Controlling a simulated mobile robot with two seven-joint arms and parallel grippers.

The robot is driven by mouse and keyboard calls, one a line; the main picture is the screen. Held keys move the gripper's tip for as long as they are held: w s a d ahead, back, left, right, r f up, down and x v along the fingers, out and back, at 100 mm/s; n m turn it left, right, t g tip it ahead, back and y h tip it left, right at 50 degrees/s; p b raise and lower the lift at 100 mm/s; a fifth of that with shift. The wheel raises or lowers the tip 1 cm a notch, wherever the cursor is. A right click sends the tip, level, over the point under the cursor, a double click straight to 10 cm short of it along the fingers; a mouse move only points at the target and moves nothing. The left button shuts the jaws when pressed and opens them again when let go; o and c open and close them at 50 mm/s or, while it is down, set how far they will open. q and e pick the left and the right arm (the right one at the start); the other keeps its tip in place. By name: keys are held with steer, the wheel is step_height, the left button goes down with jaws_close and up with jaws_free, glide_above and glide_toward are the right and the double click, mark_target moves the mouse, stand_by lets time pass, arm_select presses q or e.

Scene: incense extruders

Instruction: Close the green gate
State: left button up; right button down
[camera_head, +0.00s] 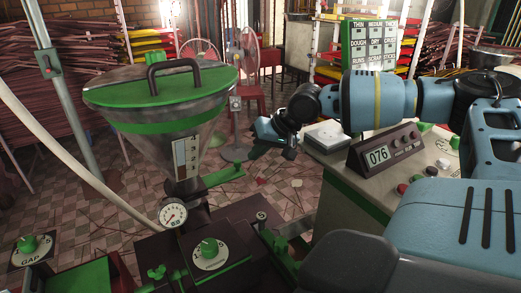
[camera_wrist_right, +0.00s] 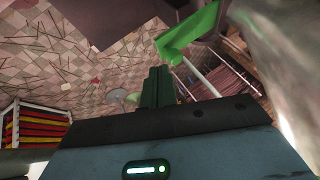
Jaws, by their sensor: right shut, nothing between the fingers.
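A green flat bar (camera_head: 224,174), which looks like the green gate, sticks out to the right from the neck below the hopper (camera_head: 175,125). It also shows in the right wrist view as a bright green plate (camera_wrist_right: 188,34) on a dark housing, beyond the fingers. My right gripper (camera_head: 257,151) is to the right of the bar's outer end and a little above it in the picture. Its dark green fingers (camera_wrist_right: 158,88) are together and empty, with a visible gap to the plate. The bar's inner end is hidden at the neck. My left gripper is not in view.
The hopper has a green lid (camera_head: 120,92) with a dark handle. A gauge (camera_head: 173,213) and a green knob (camera_head: 209,246) are below. A counter (camera_head: 335,168) with a "076" display (camera_head: 378,155) stands at right. Open tiled floor (camera_head: 285,180) shows between machine and counter.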

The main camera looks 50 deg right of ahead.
mark_target(230, 169)
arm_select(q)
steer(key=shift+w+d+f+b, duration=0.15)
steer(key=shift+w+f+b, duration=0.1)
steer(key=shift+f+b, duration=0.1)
arm_select(e)
steer(key=x, duration=0.2)
steer(key=shift+w+f, duration=0.2)
steer(key=shift+w, duration=0.05)
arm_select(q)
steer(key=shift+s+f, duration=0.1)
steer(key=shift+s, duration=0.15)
arm_select(e)
steer(key=shift+a, duration=0.1)
